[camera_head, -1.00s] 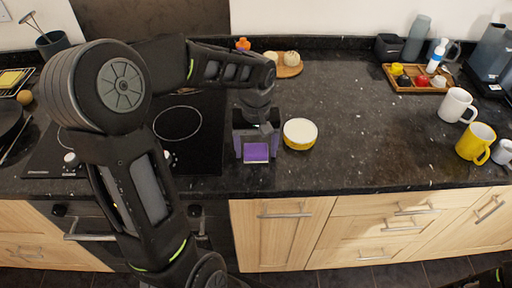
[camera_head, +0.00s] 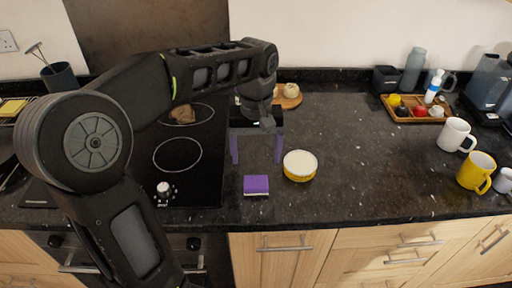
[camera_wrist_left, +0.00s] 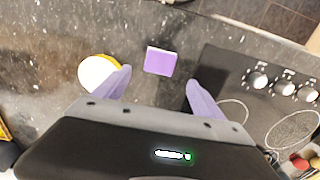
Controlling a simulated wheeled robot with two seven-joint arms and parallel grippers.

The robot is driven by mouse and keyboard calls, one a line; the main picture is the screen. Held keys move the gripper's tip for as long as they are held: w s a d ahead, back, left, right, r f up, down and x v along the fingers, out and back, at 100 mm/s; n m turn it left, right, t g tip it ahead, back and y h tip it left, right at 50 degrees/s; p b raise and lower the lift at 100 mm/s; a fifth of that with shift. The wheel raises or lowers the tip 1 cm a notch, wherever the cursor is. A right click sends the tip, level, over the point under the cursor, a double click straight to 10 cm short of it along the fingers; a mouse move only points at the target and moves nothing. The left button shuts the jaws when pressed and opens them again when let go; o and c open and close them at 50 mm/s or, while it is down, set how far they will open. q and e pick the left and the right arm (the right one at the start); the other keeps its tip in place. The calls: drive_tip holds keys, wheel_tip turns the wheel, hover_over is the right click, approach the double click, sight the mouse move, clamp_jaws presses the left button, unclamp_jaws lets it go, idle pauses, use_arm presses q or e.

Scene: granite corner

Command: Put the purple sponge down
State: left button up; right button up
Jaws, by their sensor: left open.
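The purple sponge (camera_head: 256,185) lies on the dark granite counter, near the front edge and just right of the hob. It also shows in the left wrist view (camera_wrist_left: 160,61), lying beyond and between my fingertips, with nothing touching it. My left gripper (camera_head: 256,160) is open and empty, with its two purple fingers spread wide, behind the sponge in the head view. It also shows in the wrist view (camera_wrist_left: 160,80). My right gripper is not in view.
The black hob (camera_head: 190,185) is to the left. A yellow mug (camera_head: 476,172) and a white mug (camera_head: 455,135) stand far right. The counter between is clear.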

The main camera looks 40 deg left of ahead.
use_arm(q)
drive_tip(key=shift+r, duration=1.05)
